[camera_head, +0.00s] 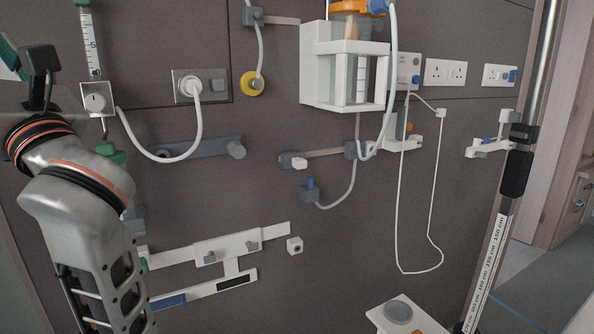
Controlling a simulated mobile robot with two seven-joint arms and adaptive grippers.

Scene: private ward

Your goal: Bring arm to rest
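My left arm (75,190) comes up along the left edge in front of the dark wall panel. It is silver-grey with orange and black joint rings, bent at the upper left, with a slotted link running down to the bottom edge. No fingers of my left gripper can be made out. My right arm and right gripper do not show.
The wall panel (260,210) carries a canister in a white holder (345,75), sockets (445,72), white rails (225,247) and hanging cables (400,200). A pole with a centimetre scale (490,265) stands at the right. Floor shows at far right.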

